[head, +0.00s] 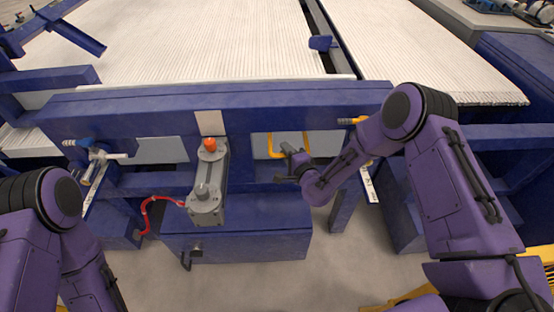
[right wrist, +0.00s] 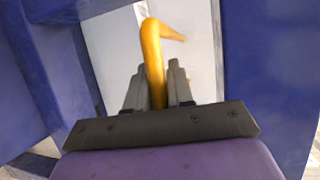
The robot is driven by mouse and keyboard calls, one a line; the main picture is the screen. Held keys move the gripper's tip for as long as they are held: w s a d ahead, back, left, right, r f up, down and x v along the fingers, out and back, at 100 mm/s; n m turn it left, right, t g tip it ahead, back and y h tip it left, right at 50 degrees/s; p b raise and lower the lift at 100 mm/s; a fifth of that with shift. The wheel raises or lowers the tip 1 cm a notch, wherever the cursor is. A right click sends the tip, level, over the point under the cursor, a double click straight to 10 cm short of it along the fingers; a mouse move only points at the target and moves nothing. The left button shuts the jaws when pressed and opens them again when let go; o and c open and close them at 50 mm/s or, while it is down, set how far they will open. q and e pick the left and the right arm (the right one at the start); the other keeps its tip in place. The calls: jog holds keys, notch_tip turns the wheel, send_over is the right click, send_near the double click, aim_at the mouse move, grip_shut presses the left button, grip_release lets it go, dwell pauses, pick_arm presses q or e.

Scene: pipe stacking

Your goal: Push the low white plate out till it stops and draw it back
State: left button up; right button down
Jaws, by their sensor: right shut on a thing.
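The low white plate (head: 259,142) shows below the long blue beam, to the right of the grey motor unit. A yellow handle (head: 270,149) is on its front. My right gripper (head: 287,150) is at the handle, partly covering it. In the right wrist view, my right gripper's fingers (right wrist: 158,88) are shut on the yellow handle (right wrist: 152,45), one on each side, with the white plate (right wrist: 195,60) behind. My left arm shows at the lower left of the head view, but its gripper is not in view.
A grey motor unit (head: 207,190) with an orange cap hangs left of the plate, with a red hose (head: 150,208) beside it. The blue beam (head: 120,107) runs above the plate. A blue box (head: 260,242) stands below. Rows of white pipes (head: 200,40) lie behind.

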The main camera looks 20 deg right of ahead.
jog(key=c, duration=1.1)
grip_release()
jog(key=b+v, duration=0.1)
jog(key=v, duration=0.9)
jog(key=shift+s+r, duration=0.15)
jog(key=shift+s, duration=0.15)
jog(key=shift+d, duration=0.1)
